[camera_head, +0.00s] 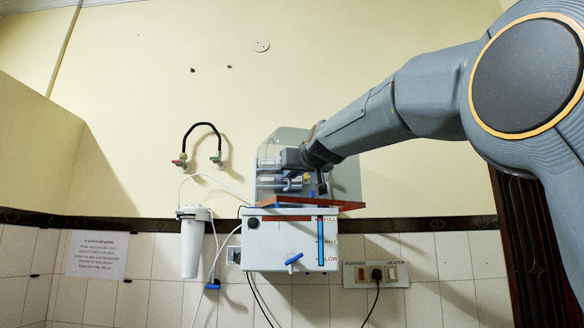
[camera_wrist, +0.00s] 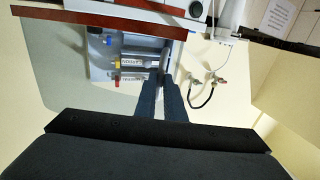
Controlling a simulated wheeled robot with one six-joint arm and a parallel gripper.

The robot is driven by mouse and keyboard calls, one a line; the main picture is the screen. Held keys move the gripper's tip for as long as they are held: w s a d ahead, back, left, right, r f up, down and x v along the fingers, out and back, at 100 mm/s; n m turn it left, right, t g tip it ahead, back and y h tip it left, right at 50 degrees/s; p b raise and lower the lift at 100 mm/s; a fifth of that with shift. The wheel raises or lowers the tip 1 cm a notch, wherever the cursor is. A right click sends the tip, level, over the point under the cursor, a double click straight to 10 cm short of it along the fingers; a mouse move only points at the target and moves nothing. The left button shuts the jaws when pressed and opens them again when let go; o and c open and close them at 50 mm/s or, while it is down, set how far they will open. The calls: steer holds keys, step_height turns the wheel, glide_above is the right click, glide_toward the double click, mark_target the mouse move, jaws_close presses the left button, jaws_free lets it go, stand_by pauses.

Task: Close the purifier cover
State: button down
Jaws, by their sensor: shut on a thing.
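The purifier is a white box (camera_head: 290,250) on the tiled wall, with FULL, HALF and LOW marks and a blue tap (camera_head: 293,260). Above its red-brown top panel (camera_head: 322,203) are exposed cylinders, also showing in the wrist view (camera_wrist: 138,63). A grey see-through panel, which looks like the cover (camera_head: 346,180), stands behind my arm; it also shows in the wrist view (camera_wrist: 55,75).
A white filter canister (camera_head: 194,245) hangs left of the box, with thin tubes between them. Two taps joined by a black hose (camera_head: 203,125) are on the wall. A switch panel (camera_head: 376,274) with a black plug is at the lower right. A paper notice (camera_head: 97,254) is at left.

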steer(key=shift+a, duration=0.15)
steer(key=c, duration=2.1)
jaws_free()
steer(key=shift+s+a, duration=0.1)
steer(key=b+v, duration=0.4)
steer(key=v, duration=0.3)
steer(key=shift+s, duration=0.35)
